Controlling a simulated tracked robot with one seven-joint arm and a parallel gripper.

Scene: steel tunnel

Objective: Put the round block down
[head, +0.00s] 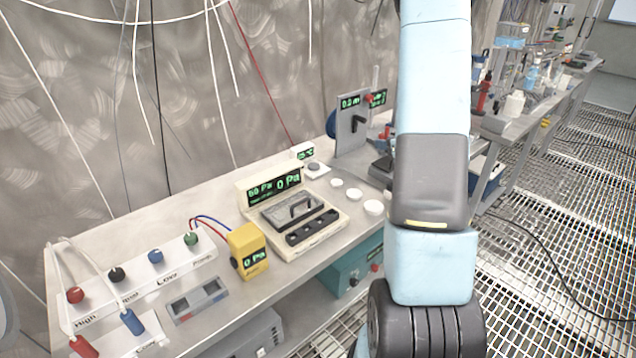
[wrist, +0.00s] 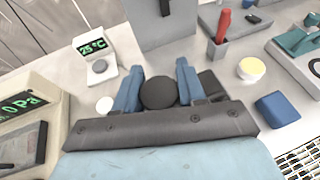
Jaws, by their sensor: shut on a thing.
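The round block (wrist: 159,93) is a dark grey disc seen in the wrist view, between the two blue fingers of my gripper (wrist: 159,70). My gripper is shut on it. How high the block is above the bench top cannot be told. In the head view my arm hides the gripper and the block.
The steel bench (head: 225,283) carries a cream pressure unit (head: 325,234), a yellow meter (head: 250,252) and a temperature display (wrist: 95,47). Small white discs (head: 354,194) lie nearby. A blue block (wrist: 277,109) and a red-handled tool (wrist: 223,25) stand right of the gripper.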

